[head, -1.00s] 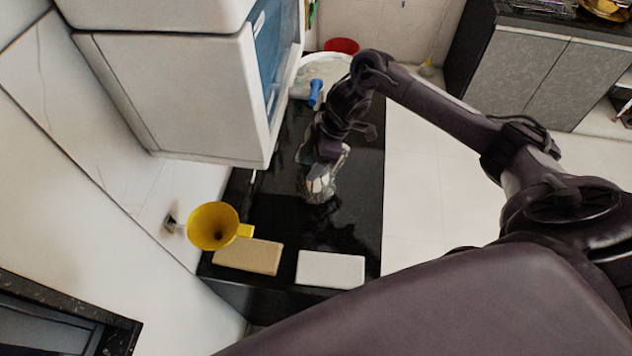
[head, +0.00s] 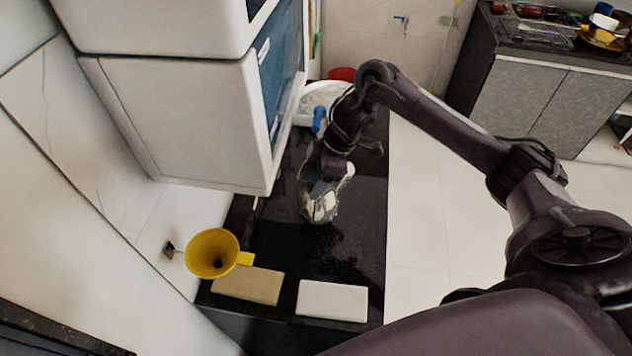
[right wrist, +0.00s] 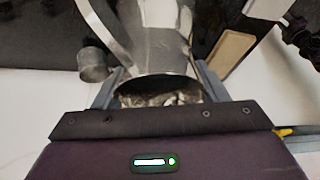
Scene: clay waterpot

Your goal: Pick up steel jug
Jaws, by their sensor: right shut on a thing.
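The steel jug (head: 320,207) is a shiny grey vessel over the black counter in the head view. My right gripper (head: 325,185) is shut on it, with the arm reaching in from the right. In the right wrist view the jug's body (right wrist: 160,30) fills the top middle, with its dark round opening toward the camera. The fingers of my right gripper (right wrist: 160,88) lie on either side near the rim. A curved grey band and a small grey cylinder (right wrist: 92,65) show left of the body. My left gripper is not in view.
A tan block (head: 247,285), a white block (head: 332,300) and a yellow funnel-shaped thing (head: 212,253) are at the near end of the black counter (head: 290,245). A white cabinet (head: 175,120) overhangs its left side. A white basin (head: 318,97) and blue object (head: 319,120) are behind.

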